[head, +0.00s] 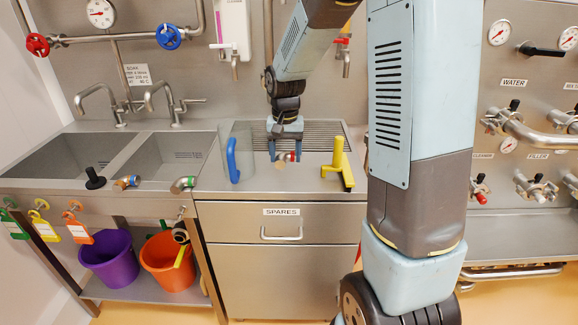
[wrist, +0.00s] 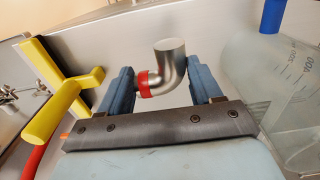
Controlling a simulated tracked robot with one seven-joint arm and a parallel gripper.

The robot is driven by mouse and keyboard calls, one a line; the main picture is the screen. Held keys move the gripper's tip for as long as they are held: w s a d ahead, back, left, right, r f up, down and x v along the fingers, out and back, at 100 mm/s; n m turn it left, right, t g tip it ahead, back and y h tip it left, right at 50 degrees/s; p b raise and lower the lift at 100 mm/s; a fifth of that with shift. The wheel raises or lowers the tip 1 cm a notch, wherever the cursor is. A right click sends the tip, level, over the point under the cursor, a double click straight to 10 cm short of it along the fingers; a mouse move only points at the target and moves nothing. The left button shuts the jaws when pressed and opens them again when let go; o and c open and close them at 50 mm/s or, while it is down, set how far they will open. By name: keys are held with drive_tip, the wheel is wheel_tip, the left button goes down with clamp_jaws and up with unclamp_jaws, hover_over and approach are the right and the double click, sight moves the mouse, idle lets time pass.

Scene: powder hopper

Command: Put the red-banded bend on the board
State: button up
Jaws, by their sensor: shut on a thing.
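My gripper (head: 285,151) points down over the steel counter, between a clear jug and a yellow T-shaped tool. It is shut on the red-banded bend (head: 291,157). In the wrist view the bend (wrist: 170,67) is a shiny steel elbow with a red band at one end, between the two blue-grey fingers (wrist: 163,84). The red band is on the left finger's side. A ribbed draining board (head: 325,138) lies behind and to the right of my gripper. Whether the bend touches the counter is hard to tell.
The clear jug (head: 241,140) with a blue handle stands close on the left. The yellow tool (head: 338,163) stands close on the right. Two sinks (head: 75,158) are further left. A green-banded fitting (head: 183,184) sits at the counter's front edge.

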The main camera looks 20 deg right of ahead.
sight(289, 151)
drive_tip(key=shift+w+d+f, duration=0.4)
drive_tip(key=shift+w+f, duration=0.05)
drive_tip(key=shift+f, duration=0.25)
drive_tip(key=shift+w+d+f, duration=0.35)
drive_tip(key=shift+w+f, duration=0.05)
drive_tip(key=shift+f, duration=1.8)
drive_tip(key=shift+f, duration=0.1)
drive_tip(key=o, duration=1.2)
drive_tip(key=shift+o, duration=0.2)
